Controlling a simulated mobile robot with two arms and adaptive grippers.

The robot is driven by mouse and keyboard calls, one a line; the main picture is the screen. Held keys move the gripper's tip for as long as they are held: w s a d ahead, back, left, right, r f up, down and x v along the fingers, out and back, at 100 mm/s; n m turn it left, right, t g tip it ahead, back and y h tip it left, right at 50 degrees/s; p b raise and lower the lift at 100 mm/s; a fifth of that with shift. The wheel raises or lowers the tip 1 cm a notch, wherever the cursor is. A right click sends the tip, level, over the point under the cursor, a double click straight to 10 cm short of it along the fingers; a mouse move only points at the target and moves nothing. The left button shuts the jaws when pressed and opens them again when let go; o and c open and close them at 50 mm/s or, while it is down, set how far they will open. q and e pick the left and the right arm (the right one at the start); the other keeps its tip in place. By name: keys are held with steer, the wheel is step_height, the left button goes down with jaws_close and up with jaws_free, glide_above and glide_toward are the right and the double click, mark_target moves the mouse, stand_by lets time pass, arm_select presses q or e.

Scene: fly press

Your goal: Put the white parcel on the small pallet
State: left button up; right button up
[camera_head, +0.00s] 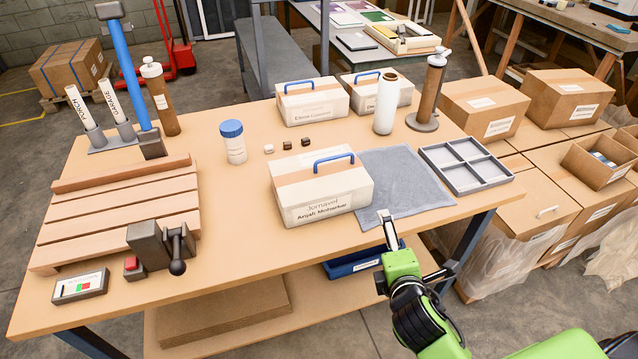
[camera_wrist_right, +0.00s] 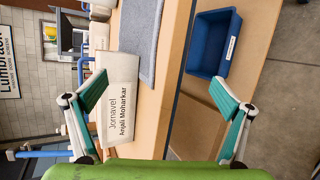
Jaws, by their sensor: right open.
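A white parcel (camera_head: 322,198) with a brown band, a blue handle and the label "Jomavel Anjali Moharkar" sits upright mid-table, beside the grey mat. It also shows in the right wrist view (camera_wrist_right: 120,97). Two similar white parcels stand behind it, one at the back left (camera_head: 312,102) and one at the back right (camera_head: 366,92). A slatted wooden platform, the small pallet (camera_head: 115,215), lies bare on the left of the table. My right gripper (camera_head: 418,243) is open and empty at the table's front edge, right of the front parcel and apart from it. My left gripper is out of view.
A grey metal block with a lever (camera_head: 158,248) stands at the pallet's front corner. A blue-lidded jar (camera_head: 233,143) and small cubes stand between pallet and parcels. The grey mat (camera_head: 400,185) is empty; a divided tray (camera_head: 466,166) lies right. A blue bin (camera_wrist_right: 213,45) sits below the table edge.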

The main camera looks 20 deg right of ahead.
mark_target(334, 158)
steer(key=w+r+n+t, duration=0.1)
steer(key=n, duration=0.1)
steer(key=w+r+n+t, duration=0.1)
steer(key=w+r+n, duration=0.1)
steer(key=n, duration=0.1)
steer(key=w+a+r+n+t, duration=0.1)
steer(key=w+r+n, duration=0.1)
steer(key=n, duration=0.1)
steer(key=shift+w+t+y, duration=0.15)
steer(key=shift+t+y, duration=0.15)
steer(key=shift+y, duration=0.1)
steer(key=w+a+r+n+y, duration=0.1)
steer(key=w+n, duration=0.2)
steer(key=w, duration=0.2)
steer(key=w+a+r+n+t+y+p, duration=0.1)
steer(key=w+a+n, duration=0.1)
steer(key=w+n, duration=0.2)
steer(key=w+a+r+n+t+y+p, duration=0.1)
steer(key=w+n, duration=0.3)
steer(key=w, duration=0.4)
steer(key=shift+a+y, duration=0.3)
steer(key=shift+a, duration=0.1)
steer(key=c, duration=1.7)
steer(key=shift+r, duration=0.15)
steer(key=c, duration=0.5)
steer(key=shift+o, duration=0.2)
steer(key=shift+w, duration=0.1)
